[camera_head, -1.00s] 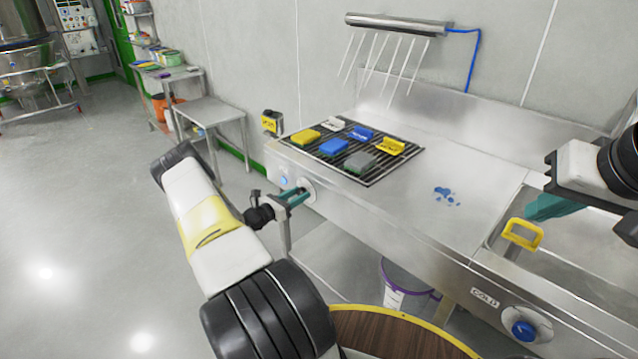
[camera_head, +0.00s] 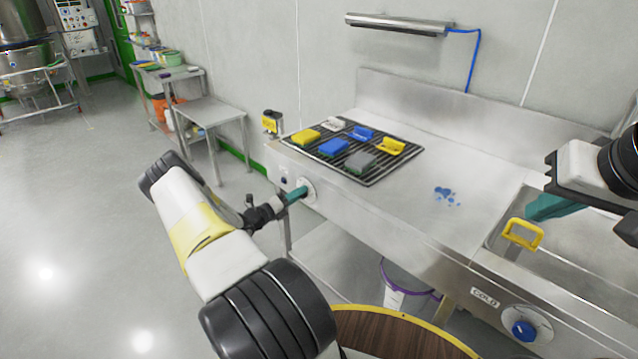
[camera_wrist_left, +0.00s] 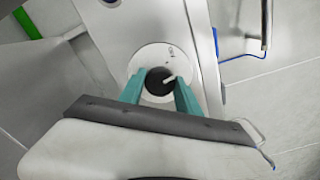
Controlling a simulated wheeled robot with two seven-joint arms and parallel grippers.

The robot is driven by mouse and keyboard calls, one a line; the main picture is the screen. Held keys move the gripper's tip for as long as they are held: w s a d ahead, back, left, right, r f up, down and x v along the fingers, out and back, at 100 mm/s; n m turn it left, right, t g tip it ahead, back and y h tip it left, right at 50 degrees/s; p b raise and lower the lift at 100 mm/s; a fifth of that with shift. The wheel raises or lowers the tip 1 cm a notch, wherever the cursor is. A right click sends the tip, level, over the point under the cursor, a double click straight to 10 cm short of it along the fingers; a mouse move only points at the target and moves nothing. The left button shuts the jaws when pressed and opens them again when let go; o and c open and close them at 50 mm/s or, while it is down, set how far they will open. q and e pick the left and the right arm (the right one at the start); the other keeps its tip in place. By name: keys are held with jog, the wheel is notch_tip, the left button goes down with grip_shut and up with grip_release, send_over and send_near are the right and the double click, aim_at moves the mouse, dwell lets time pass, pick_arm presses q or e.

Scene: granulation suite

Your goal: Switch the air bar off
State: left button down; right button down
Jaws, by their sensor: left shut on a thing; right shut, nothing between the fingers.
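The air bar (camera_head: 400,24) is a metal tube on the wall above the bench, with no white streaks under it. Its dark round knob (camera_wrist_left: 160,81), with a white pointer, sits on a pale round plate (camera_wrist_left: 150,62) on the bench's front panel. In the head view the plate (camera_head: 308,189) is partly behind my left gripper (camera_head: 296,194). My left gripper is shut on the knob, its teal fingers (camera_wrist_left: 158,92) on either side. The pointer tilts up to the right. The small lamp (camera_head: 284,181) beside the plate looks unlit. My right gripper (camera_head: 550,206) is shut and empty above the sink.
A black rack (camera_head: 385,168) holds yellow, blue, white and grey blocks. Blue spots (camera_head: 446,194) mark the steel top. A yellow-handled item (camera_head: 523,234) is at the sink edge. A COLD knob (camera_head: 524,330) is at the lower right. Floor at left is clear.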

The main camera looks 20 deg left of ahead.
pick_arm(q)
jog(key=n, duration=0.6)
jog(key=shift+n, duration=0.3)
jog(key=shift+f, duration=0.1)
jog(key=shift+a, duration=0.1)
jog(key=c, duration=0.9)
grip_release()
jog(key=shift+o, duration=0.2)
jog(key=v, duration=0.8)
jog(key=shift+w, duration=0.1)
